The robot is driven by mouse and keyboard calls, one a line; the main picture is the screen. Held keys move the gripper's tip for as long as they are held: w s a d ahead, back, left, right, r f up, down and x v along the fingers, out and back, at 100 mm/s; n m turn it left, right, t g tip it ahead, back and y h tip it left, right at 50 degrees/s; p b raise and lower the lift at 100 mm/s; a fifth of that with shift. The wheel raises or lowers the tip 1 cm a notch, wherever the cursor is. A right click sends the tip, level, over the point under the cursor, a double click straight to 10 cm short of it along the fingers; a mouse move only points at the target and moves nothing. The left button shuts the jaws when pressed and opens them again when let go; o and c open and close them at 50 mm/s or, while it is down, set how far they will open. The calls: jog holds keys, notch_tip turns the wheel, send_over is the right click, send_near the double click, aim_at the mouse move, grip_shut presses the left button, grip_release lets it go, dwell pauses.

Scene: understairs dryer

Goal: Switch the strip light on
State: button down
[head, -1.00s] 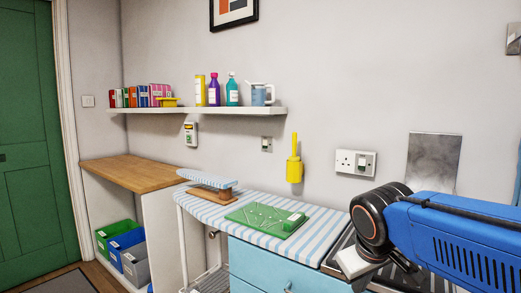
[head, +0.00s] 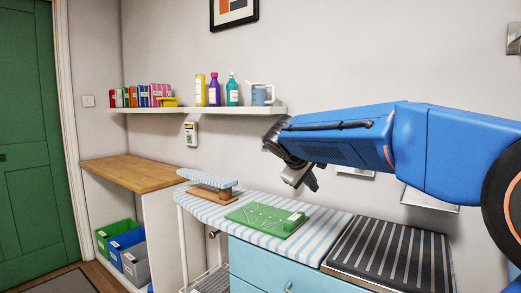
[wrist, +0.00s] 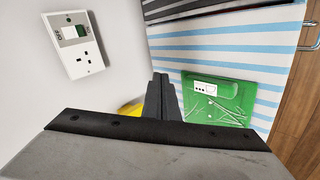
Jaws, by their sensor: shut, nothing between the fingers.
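My gripper (head: 303,180) is shut and empty, raised in front of the wall above the striped ironing surface. In the wrist view its dark fingers (wrist: 161,98) are together and touch nothing that I can see. A white socket plate with a switch (wrist: 80,44) is on the wall at the upper left of the wrist view. In the head view my arm covers most of that plate (head: 355,172). I see no strip light.
A shelf (head: 200,112) with books, bottles and a jug is close to my arm. A green board (head: 268,219) lies on the striped top (head: 325,228). A yellow thing (wrist: 131,107) is partly hidden behind my gripper. A control box (head: 191,133) hangs under the shelf.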

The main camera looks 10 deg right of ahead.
aim_at(265, 148)
jog(key=w+a+r+n+t+h, duration=0.1)
jog(key=w+a+r, duration=0.1)
jog(key=w+a, duration=0.4)
jog(key=w+a+r+n+t+h, duration=0.1)
jog(key=w+a, duration=0.6)
jog(key=w, duration=0.7)
jog(key=w+a+r+n+t+h, duration=0.1)
jog(key=w+a+r+t+h, duration=0.2)
jog(key=w+a, duration=0.4)
jog(key=w+r, duration=0.1)
jog(key=w, duration=0.2)
jog(key=shift+w+a+r+n, duration=0.15)
jog(key=shift+w+n, duration=0.15)
jog(key=x, duration=1.4)
jog(key=shift+r, duration=0.1)
